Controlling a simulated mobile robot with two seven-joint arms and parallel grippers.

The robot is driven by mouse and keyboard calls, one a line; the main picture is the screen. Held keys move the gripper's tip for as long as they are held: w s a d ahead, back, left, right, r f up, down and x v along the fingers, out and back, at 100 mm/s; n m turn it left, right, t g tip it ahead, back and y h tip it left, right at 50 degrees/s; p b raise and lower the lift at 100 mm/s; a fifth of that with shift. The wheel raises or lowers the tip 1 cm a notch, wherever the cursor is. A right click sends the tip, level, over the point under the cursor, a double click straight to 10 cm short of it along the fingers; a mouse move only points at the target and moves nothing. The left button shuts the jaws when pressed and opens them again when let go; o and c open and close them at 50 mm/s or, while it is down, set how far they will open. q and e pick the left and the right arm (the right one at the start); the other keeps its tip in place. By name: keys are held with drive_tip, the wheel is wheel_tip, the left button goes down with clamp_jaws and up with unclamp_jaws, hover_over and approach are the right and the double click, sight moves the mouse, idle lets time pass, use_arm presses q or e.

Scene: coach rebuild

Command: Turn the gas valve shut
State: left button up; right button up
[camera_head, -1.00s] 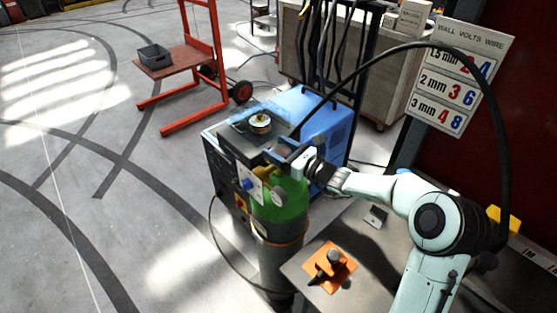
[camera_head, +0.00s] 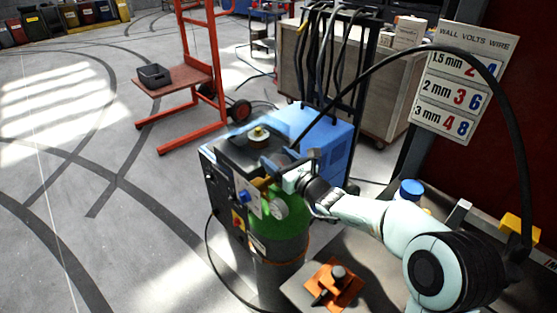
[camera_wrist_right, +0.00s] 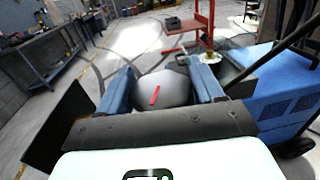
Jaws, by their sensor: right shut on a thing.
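The green gas cylinder (camera_head: 291,222) stands upright at the front right of the welding machine. A brass fitting (camera_head: 262,184) and a round pale gauge (camera_head: 279,208) show at its top. My right gripper (camera_head: 288,166) is at the cylinder's top, and its fingers and wrist hide most of the valve in the head view. In the right wrist view, a grey round valve knob (camera_wrist_right: 172,91) with a red mark sits between the two blue fingers of my right gripper (camera_wrist_right: 163,85). The gripper is shut on this knob. My left gripper is not in view.
The blue welding machine (camera_head: 318,135) stands right behind the cylinder. An orange clamp piece (camera_head: 333,284) lies on the grey bench in front. A black hose (camera_head: 440,48) arches over my right arm. A red trolley (camera_head: 172,87) stands back left, with clear floor before it.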

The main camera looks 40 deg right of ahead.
drive_tip(key=o, duration=1)
drive_tip(key=shift+r, duration=0.1)
drive_tip(key=shift+c, duration=0.2)
drive_tip(key=s+p, duration=0.1)
drive_tip(key=s, duration=1.2)
drive_tip(key=shift+s, duration=0.2)
drive_tip(key=shift+a, duration=0.1)
